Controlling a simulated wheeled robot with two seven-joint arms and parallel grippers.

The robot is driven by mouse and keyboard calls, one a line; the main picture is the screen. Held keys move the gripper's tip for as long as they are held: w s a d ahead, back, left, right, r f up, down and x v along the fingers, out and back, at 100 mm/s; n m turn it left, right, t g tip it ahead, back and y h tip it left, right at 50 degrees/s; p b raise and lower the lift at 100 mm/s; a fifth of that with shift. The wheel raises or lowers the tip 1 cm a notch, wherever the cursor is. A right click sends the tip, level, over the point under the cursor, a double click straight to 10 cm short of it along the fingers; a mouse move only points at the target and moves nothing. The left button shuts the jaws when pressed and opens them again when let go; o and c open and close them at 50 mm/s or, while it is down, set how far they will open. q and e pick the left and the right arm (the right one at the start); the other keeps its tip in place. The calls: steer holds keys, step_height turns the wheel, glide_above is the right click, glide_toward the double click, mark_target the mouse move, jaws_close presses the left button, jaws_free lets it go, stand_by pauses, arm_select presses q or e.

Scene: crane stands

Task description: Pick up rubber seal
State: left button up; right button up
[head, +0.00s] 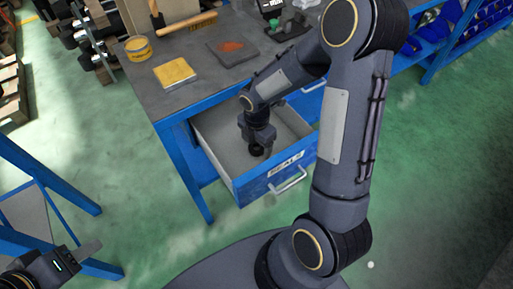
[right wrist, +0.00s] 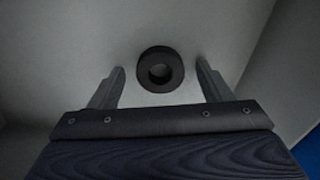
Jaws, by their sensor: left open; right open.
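The rubber seal is a black ring (right wrist: 160,69) lying on the light grey drawer floor in the right wrist view. In the head view it shows as a small dark ring (head: 256,150) at my right gripper. My right gripper (head: 258,148) is inside the open drawer (head: 222,140), pointing down. In the right wrist view its two fingers (right wrist: 160,80) are apart, one to each side of the seal, with gaps between. I cannot tell the exact height of the fingertips over the floor. My left gripper (head: 88,250) is at the lower left, away from the drawer, open and empty.
The drawer has a blue front with a "SEALS" label (head: 286,163) and a handle (head: 288,182). Its walls stand close around my right gripper. Green floor lies in front.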

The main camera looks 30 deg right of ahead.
steer(key=shift+f, duration=0.1)
steer(key=c, duration=1.1)
steer(key=shift+o, duration=0.2)
